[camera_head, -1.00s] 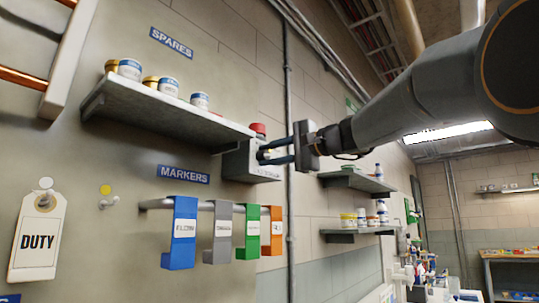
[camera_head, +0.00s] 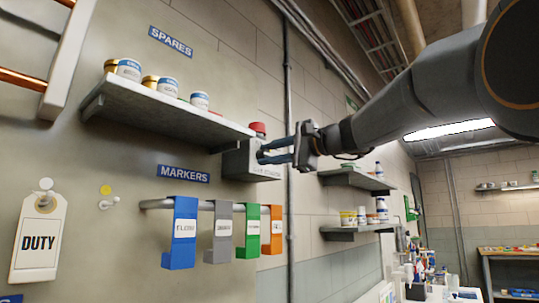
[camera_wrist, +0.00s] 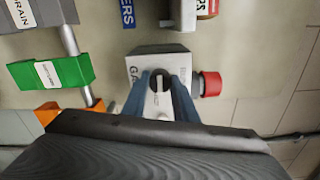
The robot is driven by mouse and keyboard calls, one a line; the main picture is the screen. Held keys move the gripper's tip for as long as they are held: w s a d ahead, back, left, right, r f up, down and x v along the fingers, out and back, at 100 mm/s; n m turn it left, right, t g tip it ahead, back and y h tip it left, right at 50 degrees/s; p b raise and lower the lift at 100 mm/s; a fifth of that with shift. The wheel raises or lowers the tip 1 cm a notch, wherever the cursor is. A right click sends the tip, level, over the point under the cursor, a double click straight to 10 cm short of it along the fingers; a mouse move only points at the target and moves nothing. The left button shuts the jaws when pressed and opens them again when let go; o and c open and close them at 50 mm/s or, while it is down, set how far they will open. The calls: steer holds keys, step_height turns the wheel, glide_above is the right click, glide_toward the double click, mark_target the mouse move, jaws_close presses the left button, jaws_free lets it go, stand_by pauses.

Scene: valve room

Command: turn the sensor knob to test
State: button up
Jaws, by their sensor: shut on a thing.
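The sensor is a grey box (camera_head: 238,163) on the wall with a red cap (camera_head: 257,129) on top. In the wrist view the box (camera_wrist: 135,66) is at the upper middle, with the red cap (camera_wrist: 211,84) at its right. My gripper (camera_head: 266,154) reaches the front of the box from the right. In the wrist view my gripper's blue fingers (camera_wrist: 160,85) lie on both sides of the pale knob (camera_wrist: 159,101) and are shut on it. A dark round spot shows between the fingertips. The fingers hide part of the box face, and its position marks cannot be read.
A shelf with jars (camera_head: 170,112) is left of and above the box. A rail below carries blue (camera_head: 181,235), grey, green and orange markers. A vertical conduit (camera_head: 289,200) runs just right of the box. A DUTY tag (camera_head: 38,240) hangs at lower left.

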steer(key=o, duration=1.1)
steer(key=shift+c, duration=0.2)
steer(key=b+v, duration=0.2)
steer(key=v, duration=0.6)
steer(key=shift+w+f, duration=0.1)
